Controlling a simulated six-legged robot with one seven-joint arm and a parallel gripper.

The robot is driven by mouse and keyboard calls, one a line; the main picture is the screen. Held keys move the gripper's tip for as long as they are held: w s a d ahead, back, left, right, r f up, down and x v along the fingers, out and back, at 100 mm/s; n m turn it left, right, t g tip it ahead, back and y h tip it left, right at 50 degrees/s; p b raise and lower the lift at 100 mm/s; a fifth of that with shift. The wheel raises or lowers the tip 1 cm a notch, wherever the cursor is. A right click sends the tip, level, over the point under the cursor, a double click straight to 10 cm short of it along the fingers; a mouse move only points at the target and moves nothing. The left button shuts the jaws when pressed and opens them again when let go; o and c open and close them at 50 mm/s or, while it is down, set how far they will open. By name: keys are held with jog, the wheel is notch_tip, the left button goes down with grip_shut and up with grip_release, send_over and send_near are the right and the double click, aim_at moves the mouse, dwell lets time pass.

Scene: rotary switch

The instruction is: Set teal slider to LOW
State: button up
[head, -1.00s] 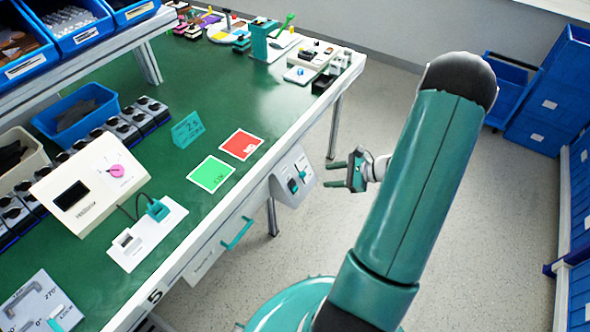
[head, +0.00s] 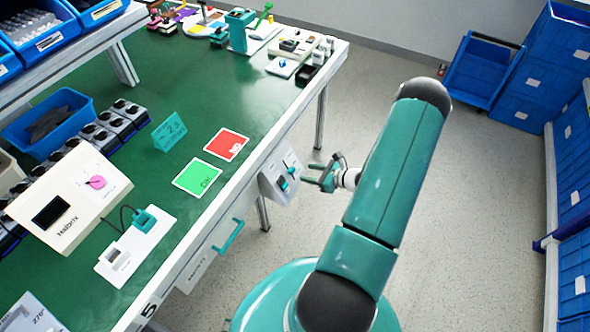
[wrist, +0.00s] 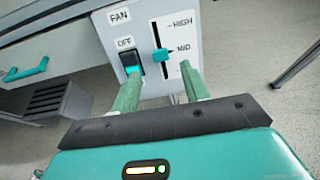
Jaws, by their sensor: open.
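The teal slider (wrist: 161,55) sits on a vertical black track on a white panel (wrist: 199,17), level with the MID mark, below HIGH. The LOW mark is not visible; the lower part of the panel is cut off by my gripper. My gripper (wrist: 160,85) is open and empty, its two teal fingers pointing at the panel, one on each side below the slider and apart from it. In the head view the panel (head: 267,186) hangs on the table's front edge, and my gripper (head: 310,174) is just to its right.
A teal rocker switch (wrist: 131,63) marked OFF, under a FAN label, is left of the slider. A drawer with a teal handle (head: 228,236) is further left on the table front (head: 255,160).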

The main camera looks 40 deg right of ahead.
aim_at(293, 170)
jog(key=x, duration=0.6)
jog(key=shift+w+a+f, duration=0.1)
jog(key=shift+w, duration=0.3)
